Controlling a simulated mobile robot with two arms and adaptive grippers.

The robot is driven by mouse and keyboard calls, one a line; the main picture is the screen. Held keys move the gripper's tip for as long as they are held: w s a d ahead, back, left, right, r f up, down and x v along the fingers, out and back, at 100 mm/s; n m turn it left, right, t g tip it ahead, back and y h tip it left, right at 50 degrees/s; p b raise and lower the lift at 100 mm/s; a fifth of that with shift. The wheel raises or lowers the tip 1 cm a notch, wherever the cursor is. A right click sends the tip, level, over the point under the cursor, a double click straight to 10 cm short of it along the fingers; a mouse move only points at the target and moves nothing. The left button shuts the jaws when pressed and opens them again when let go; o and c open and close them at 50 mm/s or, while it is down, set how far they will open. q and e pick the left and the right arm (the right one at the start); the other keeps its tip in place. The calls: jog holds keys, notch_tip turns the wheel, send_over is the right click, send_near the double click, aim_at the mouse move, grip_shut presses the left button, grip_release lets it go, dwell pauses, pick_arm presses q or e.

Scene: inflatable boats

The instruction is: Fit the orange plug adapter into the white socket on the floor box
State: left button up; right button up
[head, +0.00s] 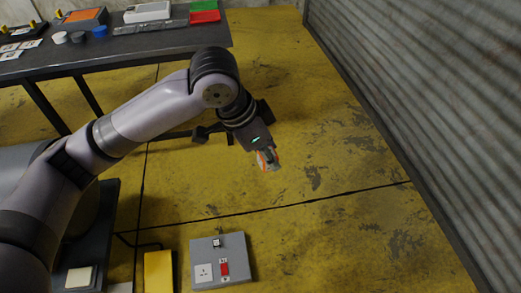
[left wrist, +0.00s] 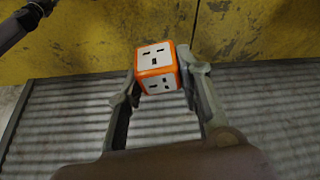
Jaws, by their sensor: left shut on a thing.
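The orange plug adapter (left wrist: 154,58), a cube with white socket faces, sits between the fingers of my left gripper (left wrist: 164,76). Both fingers press on its sides in the left wrist view. In the head view my left gripper (head: 269,158) hangs over the yellow floor, and only a small orange and white part of the adapter shows. The grey floor box (head: 236,261) lies at the lower middle of the head view, below and left of the gripper in the picture. The white socket (head: 203,272) is on its left side and looks empty. My right gripper is out of view.
A yellow block (head: 159,272) stands left of the box. A dark table (head: 150,45) with several items is at the back left. A corrugated wall (head: 420,90) bounds the right.

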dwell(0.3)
pick_arm(q)
jog(key=s+a+r+n+t+y, duration=0.2)
jog(key=s+a+r+n, duration=0.4)
jog(key=a+r+n, duration=0.2)
notch_tip(320, 180, up, 2)
dwell(0.4)
jog(key=n+y, duration=0.2)
jog(key=n, duration=0.3)
send_over(271, 146)
jog(key=d, duration=0.2)
jog(key=shift+a, duration=0.2)
